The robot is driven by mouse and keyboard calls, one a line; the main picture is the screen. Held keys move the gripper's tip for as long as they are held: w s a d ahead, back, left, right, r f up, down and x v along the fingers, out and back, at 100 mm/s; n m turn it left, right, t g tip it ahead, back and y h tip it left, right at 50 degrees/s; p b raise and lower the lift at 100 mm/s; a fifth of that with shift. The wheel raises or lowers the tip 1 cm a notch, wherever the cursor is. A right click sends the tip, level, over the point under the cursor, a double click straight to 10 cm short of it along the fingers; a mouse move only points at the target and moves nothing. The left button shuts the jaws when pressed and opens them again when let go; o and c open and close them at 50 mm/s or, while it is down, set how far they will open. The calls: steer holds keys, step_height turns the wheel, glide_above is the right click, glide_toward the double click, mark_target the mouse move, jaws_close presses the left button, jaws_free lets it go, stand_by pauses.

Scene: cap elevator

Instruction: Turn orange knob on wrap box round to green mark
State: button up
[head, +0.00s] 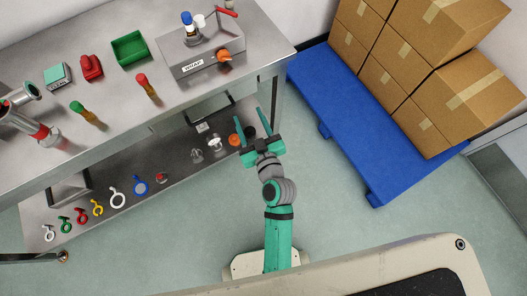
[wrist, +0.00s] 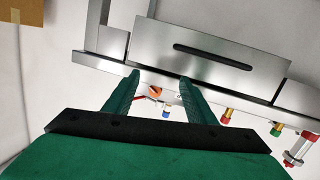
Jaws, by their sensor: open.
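The wrap box (head: 193,66) is a grey metal box with a "WRAP" label, standing near the right end of the steel bench in the head view. Its orange knob (head: 223,56) is on the right part of its front. In the wrist view a small orange part (wrist: 155,93), likely the knob, shows between my fingers, beyond the bench edge. A green mark cannot be made out. My gripper (head: 252,125) is open and empty, in front of the bench and apart from the box. Its fingers also show in the wrist view (wrist: 152,92).
The steel bench (head: 268,35) also holds a green bin (head: 130,49), a red item (head: 91,68) and bottles with green (head: 77,107) and red caps. Coloured rings lie on the lower shelf. A blue pallet (head: 335,95) with cardboard boxes (head: 440,75) stands right. Floor between is clear.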

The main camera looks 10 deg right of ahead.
steer(key=s+d+f+h, duration=0.2)
steer(key=s+f, duration=0.1)
steer(key=s, duration=0.8)
steer(key=shift+g, duration=0.3)
steer(key=shift+w+d, duration=0.1)
